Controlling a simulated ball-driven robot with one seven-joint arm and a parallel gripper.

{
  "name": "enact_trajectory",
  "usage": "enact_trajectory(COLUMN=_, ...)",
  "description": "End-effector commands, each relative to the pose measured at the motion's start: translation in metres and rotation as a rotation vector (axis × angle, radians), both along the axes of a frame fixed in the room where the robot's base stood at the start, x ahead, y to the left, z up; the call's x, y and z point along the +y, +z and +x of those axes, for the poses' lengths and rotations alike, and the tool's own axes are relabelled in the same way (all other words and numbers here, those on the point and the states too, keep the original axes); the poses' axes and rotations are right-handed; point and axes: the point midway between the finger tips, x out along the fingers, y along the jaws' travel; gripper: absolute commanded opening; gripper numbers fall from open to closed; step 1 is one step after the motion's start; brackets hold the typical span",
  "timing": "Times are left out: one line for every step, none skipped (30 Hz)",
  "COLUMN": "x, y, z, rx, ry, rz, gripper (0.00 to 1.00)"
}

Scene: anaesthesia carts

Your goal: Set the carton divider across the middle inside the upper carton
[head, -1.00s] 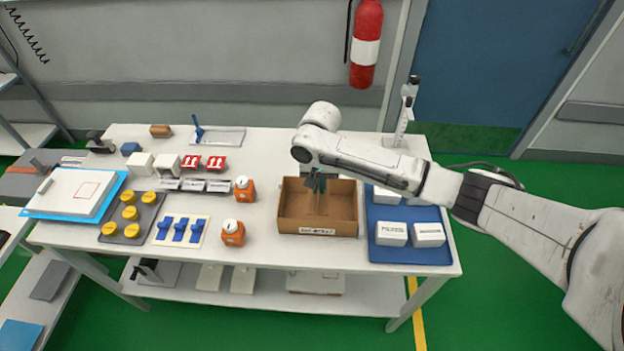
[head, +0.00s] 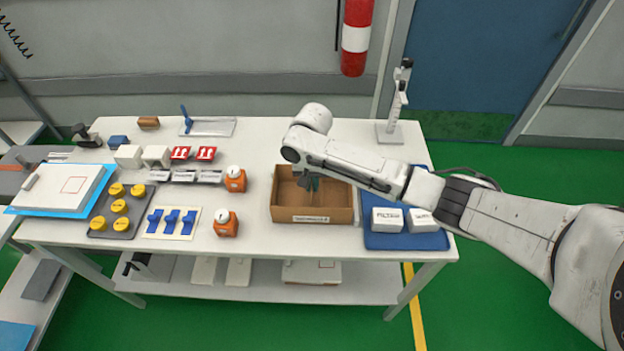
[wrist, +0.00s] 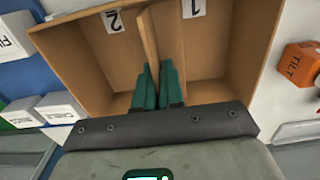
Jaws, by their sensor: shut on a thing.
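The open brown carton (head: 283,212) stands on the white table, left of the blue tray. My gripper (head: 309,184) is over and inside its opening. In the wrist view, the green fingertips (wrist: 157,72) are shut on the thin brown carton divider (wrist: 149,38). The divider stands upright inside the carton (wrist: 75,62), between the "2" label (wrist: 113,20) and the "1" label (wrist: 193,8) on one wall. It splits the inside into two bays. Whether its lower edge touches the carton floor is hidden by the fingers. In the head view, my gripper and arm mostly hide it.
A blue tray (head: 400,241) with white boxes (head: 388,220) is right of the carton. A white stand (head: 390,133) is behind at right. Table in front of the carton is clear.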

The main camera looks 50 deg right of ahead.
Motion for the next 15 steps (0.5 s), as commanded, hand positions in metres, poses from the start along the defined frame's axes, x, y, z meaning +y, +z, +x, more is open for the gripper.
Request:
enact_trajectory(x=0.0, y=-0.008, z=0.0, rx=0.001, ry=0.0, rz=0.001, gripper=0.0)
enact_trajectory(x=0.0, y=-0.01, z=0.0, rx=0.001, ry=-0.001, rz=0.0, gripper=0.0)
enact_trajectory(x=0.0, y=-0.014, z=0.0, rx=0.001, ry=-0.001, rz=0.001, gripper=0.0)
enact_trajectory(x=0.0, y=-0.017, z=0.0, rx=0.001, ry=-0.001, rz=0.001, gripper=0.0)
enact_trajectory(x=0.0, y=-0.019, z=0.0, rx=0.0, ry=-0.002, rz=0.001, gripper=0.0)
enact_trajectory(x=0.0, y=-0.022, z=0.0, rx=0.0, ry=-0.002, rz=0.001, gripper=0.0)
enact_trajectory(x=0.0, y=-0.024, z=0.0, rx=0.0, ry=-0.002, rz=0.001, gripper=0.0)
enact_trajectory(x=0.0, y=-0.027, z=0.0, rx=0.001, ry=-0.002, rz=0.001, gripper=0.0)
enact_trajectory(x=0.0, y=-0.029, z=0.0, rx=0.0, ry=-0.001, rz=0.0, gripper=0.0)
enact_trajectory(x=0.0, y=-0.031, z=0.0, rx=0.0, ry=-0.001, rz=0.0, gripper=0.0)
enact_trajectory(x=0.0, y=-0.032, z=0.0, rx=0.001, ry=-0.001, rz=-0.001, gripper=0.0)
enact_trajectory(x=0.0, y=-0.034, z=0.0, rx=0.0, ry=-0.001, rz=0.0, gripper=0.0)
enact_trajectory(x=0.0, y=-0.035, z=0.0, rx=0.0, ry=-0.001, rz=0.0, gripper=0.0)
enact_trajectory(x=0.0, y=-0.036, z=0.0, rx=0.0, ry=-0.001, rz=0.0, gripper=0.0)
enact_trajectory(x=0.0, y=-0.037, z=0.0, rx=0.0, ry=-0.001, rz=0.0, gripper=0.0)
